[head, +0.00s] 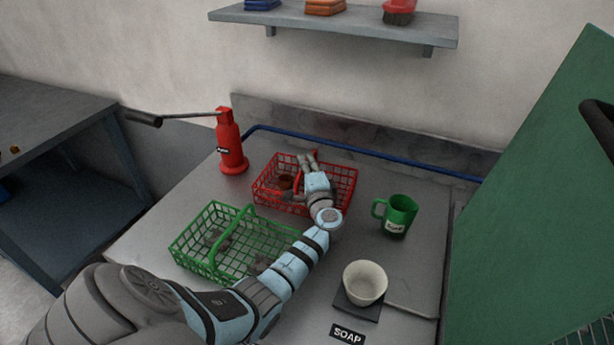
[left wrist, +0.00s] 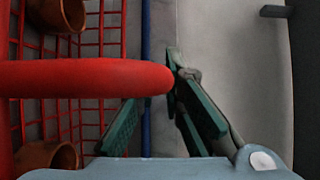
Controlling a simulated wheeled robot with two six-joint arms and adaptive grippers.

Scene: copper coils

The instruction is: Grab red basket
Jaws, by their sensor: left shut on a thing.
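The red wire basket (head: 343,196) stands on the grey worktop, and its red handle (left wrist: 80,78) crosses the left wrist view. My left gripper (head: 307,158) reaches over the basket from the front. It is shut on the handle, with the green-padded fingers (left wrist: 160,95) around the handle's end in the left wrist view. Copper-coloured coils (left wrist: 52,160) lie inside the basket, and a brown one (head: 285,182) shows at its left in the head view. My arm hides part of the basket. My right gripper is not in view.
A green wire basket (head: 213,216) with grey pieces stands at front left, partly behind my arm. A shelf (head: 350,22) hangs above.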

